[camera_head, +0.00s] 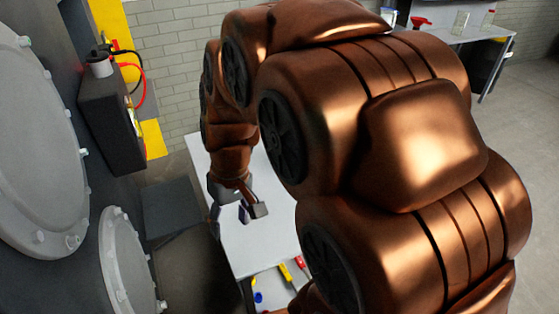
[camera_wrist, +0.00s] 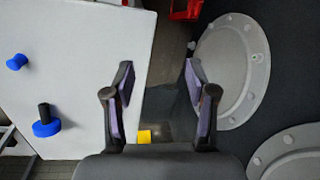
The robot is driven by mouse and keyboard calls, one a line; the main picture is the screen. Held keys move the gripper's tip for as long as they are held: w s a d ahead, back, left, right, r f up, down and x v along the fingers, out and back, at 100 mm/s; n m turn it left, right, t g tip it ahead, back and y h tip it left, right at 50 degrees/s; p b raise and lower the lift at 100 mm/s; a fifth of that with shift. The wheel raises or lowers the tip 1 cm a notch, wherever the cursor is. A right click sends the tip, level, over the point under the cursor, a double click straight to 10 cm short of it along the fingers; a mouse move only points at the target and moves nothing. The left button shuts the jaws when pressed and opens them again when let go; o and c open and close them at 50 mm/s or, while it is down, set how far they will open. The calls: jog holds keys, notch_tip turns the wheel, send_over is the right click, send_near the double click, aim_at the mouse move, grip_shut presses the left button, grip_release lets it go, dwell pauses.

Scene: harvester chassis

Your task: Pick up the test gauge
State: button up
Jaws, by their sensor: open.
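On the white table (camera_wrist: 85,30) in the wrist view lies a blue disc with a black stem (camera_wrist: 46,121), left of my gripper (camera_wrist: 160,74). It may be the test gauge, but I cannot tell for sure. A smaller blue cylindrical piece (camera_wrist: 17,62) lies further left on the same table. My gripper is open and empty, its fingers spread over the table's edge and the dark gap beside it. In the head view my gripper (camera_head: 230,213) hangs by the left side of the white table, with my arm hiding much of the tabletop.
Grey round flanged covers (camera_head: 125,262) on the dark chassis stand close left of my arm. A black box (camera_head: 112,122) with cables sticks out there. Yellow- and red-handled tools (camera_head: 286,272) lie at the table's near end. A red crate (camera_wrist: 186,9) shows in the wrist view.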

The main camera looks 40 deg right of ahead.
jog(key=w+d+f+m+t+b, duration=0.1)
jog(key=w+d+f+t+b, duration=0.2)
jog(key=w+d, duration=1)
jog(key=d+f, duration=0.2)
jog(key=d, duration=0.4)
jog(key=d+f+m+t, duration=0.1)
jog(key=d+f, duration=0.1)
jog(key=d, duration=0.5)
jog(key=w+d+f+t+h, duration=0.1)
jog(key=d+f, duration=0.1)
jog(key=d, duration=0.5)
jog(key=shift+d+f+m+b, duration=0.15)
jog(key=shift+d+m+b, duration=0.15)
jog(key=shift+b, duration=0.1)
jog(key=shift+d+p+x, duration=0.15)
jog(key=shift+p+x, duration=0.3)
jog(key=shift+x, duration=1.45)
jog(key=shift+d+p+x, duration=0.1)
jog(key=shift+p+x, duration=0.35)
jog(key=shift+x, duration=1.45)
jog(key=shift+s, duration=0.1)
grip_shut()
